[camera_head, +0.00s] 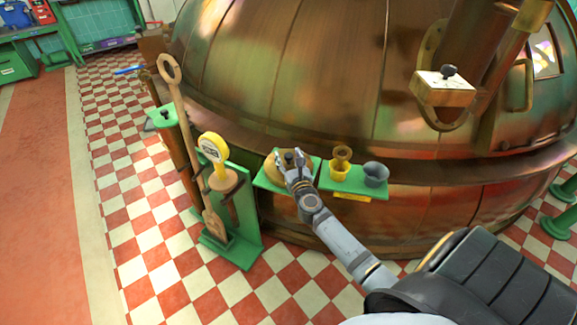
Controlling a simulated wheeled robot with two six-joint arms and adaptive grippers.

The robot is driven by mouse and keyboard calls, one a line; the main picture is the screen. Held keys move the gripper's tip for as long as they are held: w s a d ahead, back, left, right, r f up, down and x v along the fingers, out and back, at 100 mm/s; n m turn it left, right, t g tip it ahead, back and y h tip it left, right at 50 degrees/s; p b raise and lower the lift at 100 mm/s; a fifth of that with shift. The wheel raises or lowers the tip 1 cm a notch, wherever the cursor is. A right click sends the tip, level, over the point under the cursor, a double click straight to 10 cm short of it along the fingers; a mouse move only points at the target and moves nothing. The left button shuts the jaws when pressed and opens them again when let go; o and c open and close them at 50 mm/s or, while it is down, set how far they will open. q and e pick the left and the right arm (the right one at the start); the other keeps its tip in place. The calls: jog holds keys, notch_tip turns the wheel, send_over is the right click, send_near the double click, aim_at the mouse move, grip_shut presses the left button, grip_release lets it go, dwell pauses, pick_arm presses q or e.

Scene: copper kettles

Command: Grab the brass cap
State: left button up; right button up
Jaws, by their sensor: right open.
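A round brass-coloured piece (271,170), which looks like the brass cap, sits on a small green shelf (266,183) against the copper kettle. A dark knob shows at its top, between my fingers. My right gripper (289,160) is open over the piece, with its fingers around the knob area. The gripper hides the right part of the piece, and I cannot tell whether the fingers touch it. My left gripper is out of view.
Just right, a second green shelf (352,187) holds a yellow cup (339,174) with a brass piece in it and a grey pot (376,174). Left stands a green rack (236,240) with a long wooden paddle (188,130) and a yellow gauge (212,147). The large copper kettle (300,75) blocks the back.

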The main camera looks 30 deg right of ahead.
aim_at(288, 154)
jog(key=shift+w, duration=0.2)
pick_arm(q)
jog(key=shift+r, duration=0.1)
pick_arm(e)
jog(key=shift+s+r, duration=0.1)
grip_shut()
jog(key=shift+r, duration=0.15)
jog(key=shift+r+p, duration=0.2)
jog(key=shift+p, duration=0.1)
notch_tip(288, 154, up, 3)
jog(key=shift+r+p, duration=0.1)
jog(key=shift+p, duration=1.05)
notch_tip(288, 154, up, 6)
jog(key=p, duration=0.4)
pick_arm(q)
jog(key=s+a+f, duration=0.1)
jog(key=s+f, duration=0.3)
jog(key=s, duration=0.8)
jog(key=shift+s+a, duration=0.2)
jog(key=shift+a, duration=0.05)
pick_arm(e)
jog(key=shift+r, duration=0.1)
